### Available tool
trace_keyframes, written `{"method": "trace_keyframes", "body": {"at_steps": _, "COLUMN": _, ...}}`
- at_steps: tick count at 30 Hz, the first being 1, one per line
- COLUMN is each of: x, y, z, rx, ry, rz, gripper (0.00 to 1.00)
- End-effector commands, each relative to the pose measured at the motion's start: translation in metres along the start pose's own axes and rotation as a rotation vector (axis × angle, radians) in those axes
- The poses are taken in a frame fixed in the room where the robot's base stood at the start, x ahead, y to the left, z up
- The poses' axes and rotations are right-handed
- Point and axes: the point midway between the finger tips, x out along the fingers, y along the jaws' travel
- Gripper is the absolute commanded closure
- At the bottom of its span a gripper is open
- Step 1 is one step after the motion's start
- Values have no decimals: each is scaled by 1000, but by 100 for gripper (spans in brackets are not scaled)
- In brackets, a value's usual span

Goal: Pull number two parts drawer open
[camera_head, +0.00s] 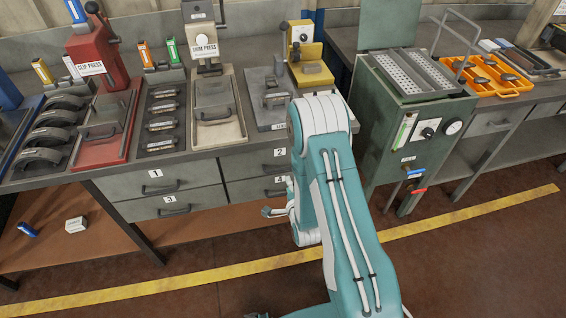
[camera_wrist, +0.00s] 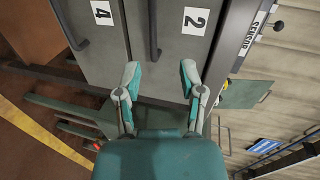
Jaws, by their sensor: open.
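The number two drawer (camera_head: 245,165) is a grey front under the bench, with a white "2" label. It looks shut, flush with its neighbours. In the wrist view, turned sideways, its front (camera_wrist: 205,55) fills the middle right, and its dark bar handle (camera_wrist: 153,32) stands ahead of my gripper (camera_wrist: 160,72). My gripper is open and empty, its two teal-and-grey fingers apart. The handle's line falls between the fingertips, nearer the left one; contact is not seen.
The number four drawer (camera_wrist: 96,50) with its own handle (camera_wrist: 68,25) lies beside drawer two. Drawers one (camera_head: 130,185) and three (camera_head: 200,203) are to the left. A green machine (camera_head: 415,135) stands right of my arm. Floor in front is clear, with a yellow line (camera_head: 170,283).

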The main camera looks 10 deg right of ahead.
Motion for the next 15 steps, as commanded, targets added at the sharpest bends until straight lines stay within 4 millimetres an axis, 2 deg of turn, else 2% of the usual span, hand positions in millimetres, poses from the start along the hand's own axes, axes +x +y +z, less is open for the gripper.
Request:
{"method": "trace_keyframes", "body": {"at_steps": 1, "x": -3, "y": 10, "z": 0, "rx": 23, "ry": 0, "rz": -9, "gripper": 49}}
{"method": "trace_keyframes", "body": {"at_steps": 3, "x": -5, "y": 15, "z": 1, "rx": 48, "ry": 1, "rz": -25, "gripper": 49}}
{"method": "trace_keyframes", "body": {"at_steps": 8, "x": -1, "y": 17, "z": 1, "rx": 63, "ry": 1, "rz": -40, "gripper": 49}}
{"method": "trace_keyframes", "body": {"at_steps": 15, "x": 37, "y": 15, "z": 1, "rx": 61, "ry": 1, "rz": -40, "gripper": 49}}
